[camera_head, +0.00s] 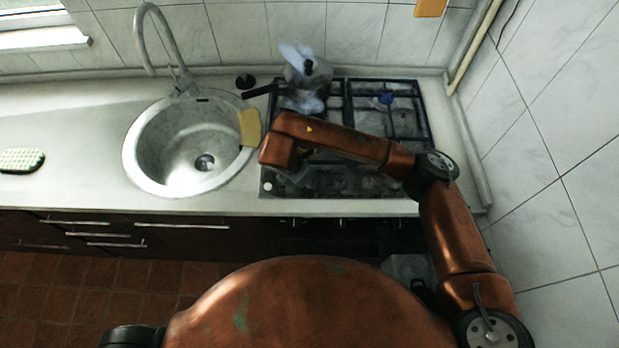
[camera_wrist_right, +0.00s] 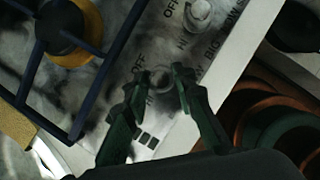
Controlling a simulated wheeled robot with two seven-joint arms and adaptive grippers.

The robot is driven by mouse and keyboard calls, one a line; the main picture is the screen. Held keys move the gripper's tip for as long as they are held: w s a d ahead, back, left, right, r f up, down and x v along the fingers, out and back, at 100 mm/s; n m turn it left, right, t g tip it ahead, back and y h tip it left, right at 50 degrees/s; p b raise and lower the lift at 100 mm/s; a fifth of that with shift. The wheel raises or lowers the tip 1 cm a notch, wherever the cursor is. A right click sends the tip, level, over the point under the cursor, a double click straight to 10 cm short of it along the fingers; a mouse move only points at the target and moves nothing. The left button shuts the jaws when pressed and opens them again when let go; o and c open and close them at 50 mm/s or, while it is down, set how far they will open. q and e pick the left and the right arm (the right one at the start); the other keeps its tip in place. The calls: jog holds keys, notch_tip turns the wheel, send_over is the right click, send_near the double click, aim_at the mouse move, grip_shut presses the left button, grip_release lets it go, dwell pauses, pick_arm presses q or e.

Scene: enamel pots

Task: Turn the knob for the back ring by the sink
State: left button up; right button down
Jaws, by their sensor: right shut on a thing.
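The stove (camera_head: 408,122) stands right of the sink (camera_head: 150,160), with its knobs along the front edge. In the right wrist view, a pale round knob (camera_wrist_right: 160,76) with OFF and HI markings sits between the fingertips of my right gripper (camera_wrist_right: 162,82), which is shut on it. A second knob (camera_wrist_right: 198,14) is farther along the row, clear of the fingers. The knob's exact turn angle is hard to tell. My left gripper is not in view.
A pot (camera_head: 318,72) with a dark handle stands at the stove's back left, partly behind a bluish-white blur. A yellow sponge (camera_head: 250,128) lies at the sink's right rim. The left counter is mostly clear.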

dwell(0.4)
jog(key=c, duration=1.6)
grip_release()
jog(key=v, duration=1.2)
jog(key=shift+f, duration=0.1)
